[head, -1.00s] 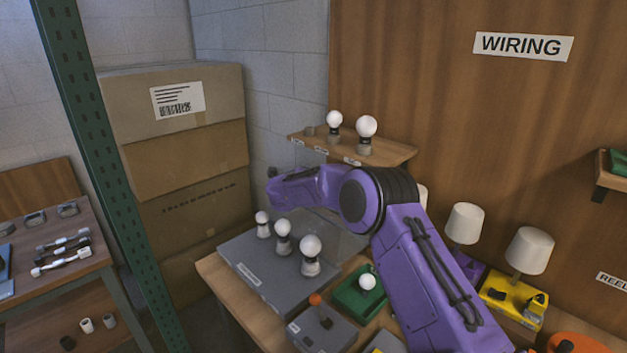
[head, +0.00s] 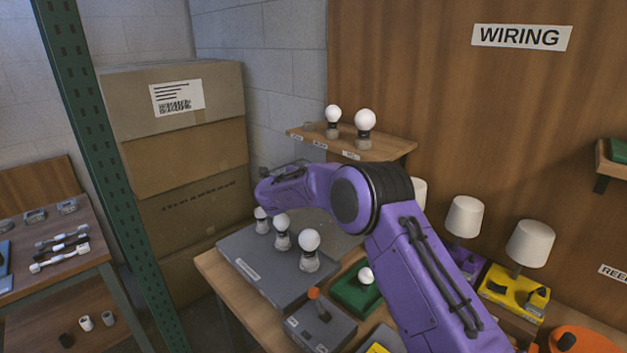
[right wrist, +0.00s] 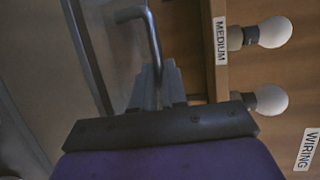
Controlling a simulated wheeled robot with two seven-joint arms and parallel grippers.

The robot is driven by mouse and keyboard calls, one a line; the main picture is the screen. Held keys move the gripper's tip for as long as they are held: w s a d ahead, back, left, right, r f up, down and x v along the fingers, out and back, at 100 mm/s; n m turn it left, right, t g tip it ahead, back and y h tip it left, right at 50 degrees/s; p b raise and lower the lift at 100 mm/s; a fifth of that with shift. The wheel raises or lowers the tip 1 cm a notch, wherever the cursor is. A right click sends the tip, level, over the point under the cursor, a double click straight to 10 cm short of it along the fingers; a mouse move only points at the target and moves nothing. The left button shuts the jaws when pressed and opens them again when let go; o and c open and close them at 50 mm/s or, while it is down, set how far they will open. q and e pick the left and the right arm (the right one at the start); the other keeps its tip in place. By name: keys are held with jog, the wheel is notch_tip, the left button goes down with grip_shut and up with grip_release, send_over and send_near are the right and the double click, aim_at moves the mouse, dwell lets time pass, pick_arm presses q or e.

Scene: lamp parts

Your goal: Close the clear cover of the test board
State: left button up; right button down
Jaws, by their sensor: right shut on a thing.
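The grey test board (head: 262,277) lies on the wooden bench with three bulbs standing on it: a left bulb (head: 262,222), a middle bulb (head: 282,232) and a right bulb (head: 309,250). The clear cover (head: 345,240) shows faintly as a see-through panel behind the bulbs, raised and partly hidden by my purple right arm. In the right wrist view its pane (right wrist: 40,90) and dark edge fill the left. My right gripper (right wrist: 160,82) is shut on the bent grey handle (right wrist: 150,35). The head view hides its fingers. My left gripper is not in view.
A green block with a bulb (head: 358,290) and a grey switch box (head: 320,325) stand right of the board. A shelf (head: 375,152) with bulbs is on the wall behind. Cardboard boxes (head: 190,160) stand at the left. Lamps (head: 527,245) stand at the right.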

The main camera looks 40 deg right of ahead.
jog(key=a+n+t+h+b, duration=0.2)
jog(key=a+h+b, duration=0.2)
jog(key=a+b, duration=0.4)
jog(key=shift+s+a+f+t+h+b, duration=0.2)
jog(key=shift+s+a+t+h+b, duration=0.15)
jog(key=shift+a, duration=1.15)
jog(key=c, duration=1.2)
grip_release()
jog(key=shift+o, duration=0.2)
jog(key=shift+w+a+f, duration=0.1)
jog(key=shift+w+a, duration=0.05)
jog(key=b+v, duration=0.2)
jog(key=v, duration=0.8)
jog(key=shift+a+b, duration=0.25)
jog(key=shift+b, duration=0.05)
jog(key=shift+f, duration=0.1)
